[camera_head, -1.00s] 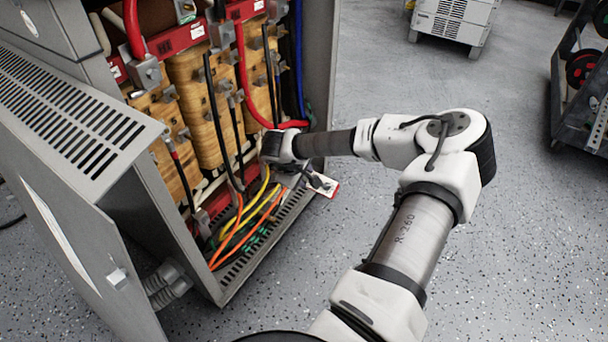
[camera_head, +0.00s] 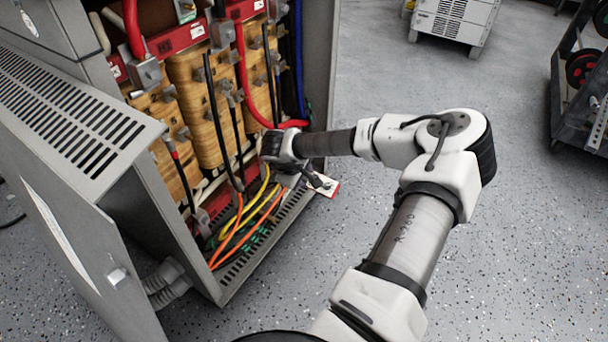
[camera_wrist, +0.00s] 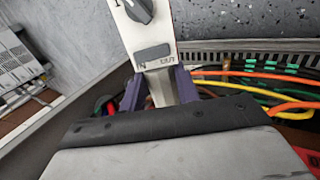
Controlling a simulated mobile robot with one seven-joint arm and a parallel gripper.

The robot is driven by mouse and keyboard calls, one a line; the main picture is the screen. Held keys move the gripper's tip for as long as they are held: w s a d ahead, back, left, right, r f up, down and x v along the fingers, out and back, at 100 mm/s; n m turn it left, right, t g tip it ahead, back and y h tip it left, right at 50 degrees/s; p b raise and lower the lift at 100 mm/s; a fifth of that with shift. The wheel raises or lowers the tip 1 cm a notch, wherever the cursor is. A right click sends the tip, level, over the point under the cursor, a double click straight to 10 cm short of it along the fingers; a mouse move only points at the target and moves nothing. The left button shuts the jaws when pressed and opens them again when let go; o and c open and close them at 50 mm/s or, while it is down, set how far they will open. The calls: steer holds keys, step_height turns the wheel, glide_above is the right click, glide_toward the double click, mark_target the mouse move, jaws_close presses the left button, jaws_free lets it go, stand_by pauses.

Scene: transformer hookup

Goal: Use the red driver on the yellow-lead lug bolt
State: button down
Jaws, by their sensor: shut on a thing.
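My gripper (camera_wrist: 160,90) is shut on a white-faced device (camera_wrist: 150,28) with a black dial and a grey window, seen between the two purple fingers in the wrist view. In the head view the device (camera_head: 324,186) shows a red edge and is held out past the cabinet's lower right edge. No driver shape can be made out in either view. The yellow lead (camera_head: 243,217) runs along the cabinet floor among orange leads, and I cannot make out its lug bolt. In the wrist view, yellow and orange leads pass to the right of the fingers.
The open grey cabinet (camera_head: 131,172) holds tan coil blocks (camera_head: 199,98) and red and black cables close to my wrist. Its slotted sill (camera_head: 262,245) lies below the leads. A dark cart (camera_head: 577,105) and a white unit (camera_head: 451,20) stand apart behind. The speckled floor between is clear.

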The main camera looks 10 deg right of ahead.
steer(key=shift+r, duration=0.1)
steer(key=shift+s+d+p, duration=0.6)
steer(key=shift+s+d, duration=0.95)
